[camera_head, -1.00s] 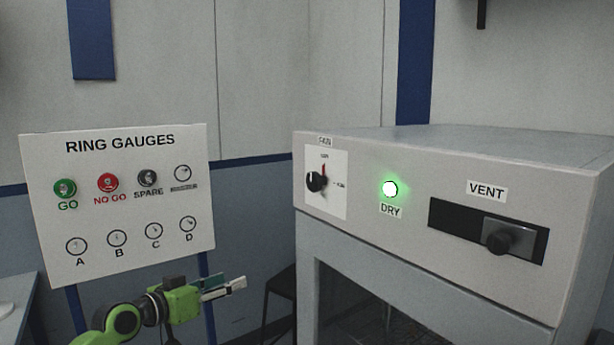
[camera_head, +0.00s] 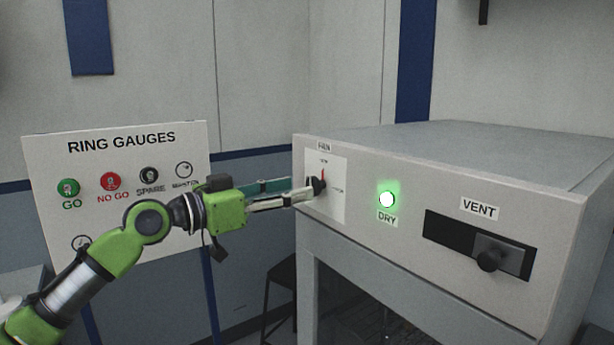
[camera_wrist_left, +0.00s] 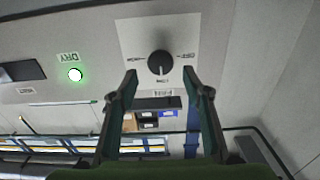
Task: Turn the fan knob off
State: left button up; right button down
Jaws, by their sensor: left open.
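The fan knob (camera_head: 318,186) is a black round knob on a white plate at the left end of the grey cabinet's front, with a red mark above it and a FAN label over the plate. It also shows in the left wrist view (camera_wrist_left: 160,63), upside down, with labels around it. My left gripper (camera_head: 308,190) is open and empty in front of the knob. In the left wrist view its fingertips (camera_wrist_left: 159,78) stand on either side of the knob's lower part; whether they touch it I cannot tell. My right gripper is not in view.
The cabinet (camera_head: 400,160) also bears a lit green DRY lamp (camera_head: 387,200) and a black VENT slider (camera_head: 490,255). A RING GAUGES board (camera_head: 120,165) stands at the left behind my left arm. A dark stool (camera_head: 280,285) is below.

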aim_at(310, 185)
pick_arm(q)
jog(key=shift+p+x, duration=0.6)
jog(key=shift+x, duration=1.65)
jog(key=shift+c, duration=0.3)
jog(key=c, duration=1)
